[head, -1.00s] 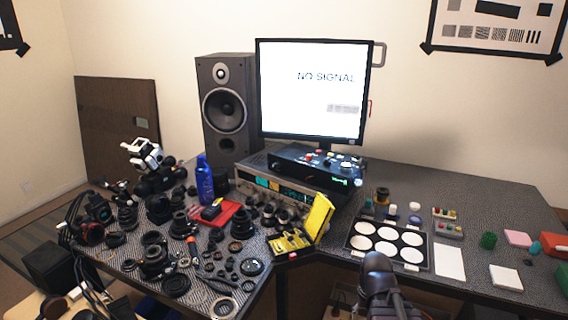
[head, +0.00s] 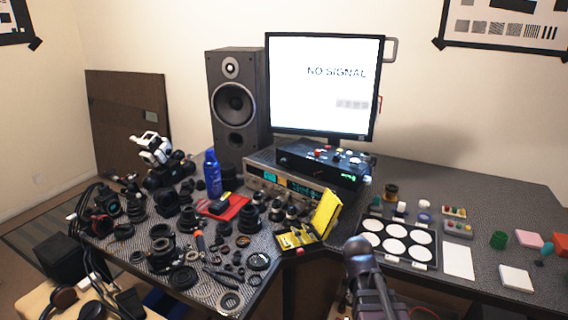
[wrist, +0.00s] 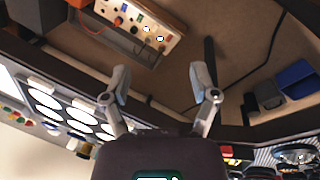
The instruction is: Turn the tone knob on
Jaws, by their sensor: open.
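I cannot make out which control is the tone knob. A black control box (head: 300,165) with several red, white and dark knobs on top sits under the monitor. It rests on a silver receiver (head: 258,172) with a lit front display. My gripper (wrist: 162,90) shows in the wrist view with its two fingers spread wide and nothing between them. In the head view my dark arm (head: 362,270) stands at the desk's front edge, apart from the box and receiver. The wrist view also shows a pale panel (wrist: 125,22) with several coloured knobs or sockets, beyond the fingertips.
A yellow open case (head: 326,212) stands in front of the receiver. Lenses and loose parts crowd the left desk. A blue bottle (head: 212,175) and a speaker (head: 238,100) stand behind them. A black palette with white discs (head: 432,262) lies right of my arm.

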